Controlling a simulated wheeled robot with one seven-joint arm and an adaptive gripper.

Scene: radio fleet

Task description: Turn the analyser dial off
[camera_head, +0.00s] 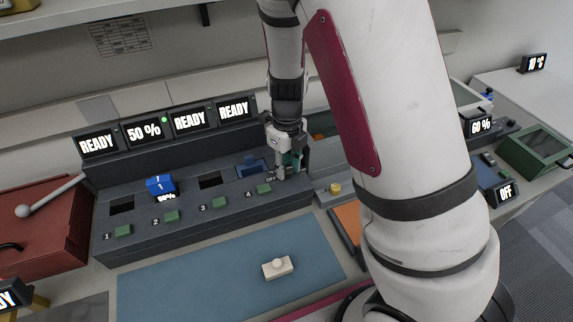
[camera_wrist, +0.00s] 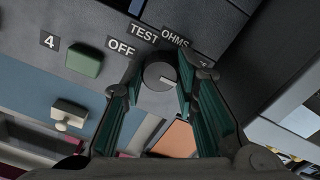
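The analyser dial (camera_wrist: 158,74) is a round dark knob with a white mark, on the grey console near slot 4. OFF (camera_wrist: 121,47), TEST and OHMS labels arc around it; another label at the right is partly hidden. The white mark points right and slightly down in the wrist view, away from OFF. My gripper (camera_wrist: 160,88) is open, its green-padded fingers on either side of the dial; I cannot tell whether they touch it. In the head view my gripper (camera_head: 288,172) is at the console's right end and hides the dial.
The console (camera_head: 135,220) has several numbered green buttons, and a blue block (camera_head: 160,185) in slot 2. Screens behind read READY and 50 %. A cream block with a knob (camera_head: 277,266) lies on the blue mat (camera_head: 200,277). A yellow button (camera_head: 335,188) is right of the console.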

